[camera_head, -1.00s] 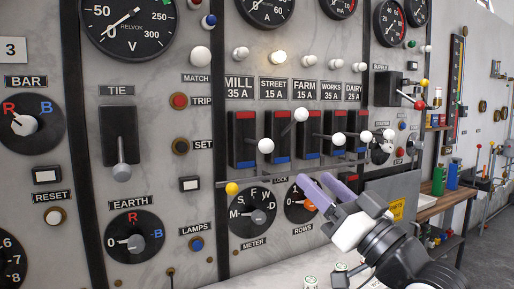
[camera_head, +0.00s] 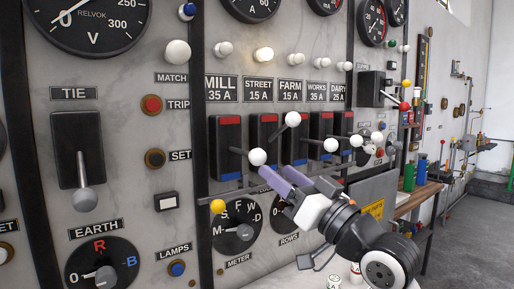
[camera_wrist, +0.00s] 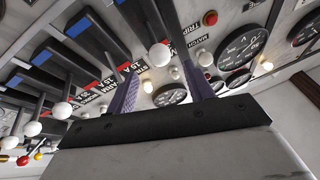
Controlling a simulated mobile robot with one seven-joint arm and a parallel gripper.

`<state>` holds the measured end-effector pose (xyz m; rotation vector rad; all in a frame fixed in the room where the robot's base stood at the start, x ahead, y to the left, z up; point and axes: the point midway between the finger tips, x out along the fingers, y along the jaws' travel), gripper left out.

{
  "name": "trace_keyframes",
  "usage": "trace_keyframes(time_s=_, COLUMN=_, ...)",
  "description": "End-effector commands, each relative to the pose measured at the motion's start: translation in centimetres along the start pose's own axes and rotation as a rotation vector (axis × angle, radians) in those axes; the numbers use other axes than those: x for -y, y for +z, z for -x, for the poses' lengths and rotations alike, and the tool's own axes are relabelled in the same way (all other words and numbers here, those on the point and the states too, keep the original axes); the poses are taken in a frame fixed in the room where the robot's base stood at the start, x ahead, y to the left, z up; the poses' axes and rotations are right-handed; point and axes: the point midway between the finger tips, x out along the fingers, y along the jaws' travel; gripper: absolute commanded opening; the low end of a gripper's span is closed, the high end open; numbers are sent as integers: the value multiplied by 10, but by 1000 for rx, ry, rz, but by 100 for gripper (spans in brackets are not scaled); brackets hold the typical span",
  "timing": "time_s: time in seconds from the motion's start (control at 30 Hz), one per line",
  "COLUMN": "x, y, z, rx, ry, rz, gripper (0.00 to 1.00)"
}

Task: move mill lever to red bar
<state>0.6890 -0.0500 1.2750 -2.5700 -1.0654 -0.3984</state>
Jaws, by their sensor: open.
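The mill switch (camera_head: 228,148) is a black block under the MILL 35 A label, with a red bar (camera_head: 231,121) at its top and a blue bar (camera_head: 229,176) at its bottom. Its lever ends in a white knob (camera_head: 257,157) that sits low, toward the blue end. My gripper (camera_head: 275,172) has purple fingers, open and empty, with tips just below and right of this knob. In the wrist view, a white knob (camera_wrist: 160,55), apparently the mill one, shows between the spread fingers (camera_wrist: 160,85). I cannot tell whether they touch it.
The street lever's knob (camera_head: 292,119) stands higher, close to the right. The farm knob (camera_head: 331,145) and further levers follow. A rail with a yellow knob (camera_head: 217,206) runs below the mill switch, above the meter dial (camera_head: 237,230). A wooden bench (camera_head: 412,199) stands at right.

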Motion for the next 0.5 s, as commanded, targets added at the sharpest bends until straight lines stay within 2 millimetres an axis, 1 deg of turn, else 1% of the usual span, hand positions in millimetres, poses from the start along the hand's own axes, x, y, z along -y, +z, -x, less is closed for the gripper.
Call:
trace_keyframes(time_s=0.03, x=2, y=-4, z=-14, rx=3, ry=-3, rz=0, gripper=52)
trace_keyframes(time_s=0.2, x=2, y=-3, z=-47, rx=2, ry=-2, rz=1, gripper=52)
trace_keyframes(time_s=0.33, x=0, y=-2, z=-63, rx=1, ry=0, rz=0, gripper=52)
trace_keyframes(time_s=0.5, x=0, y=0, z=-74, rx=0, ry=-1, rz=0, gripper=52)
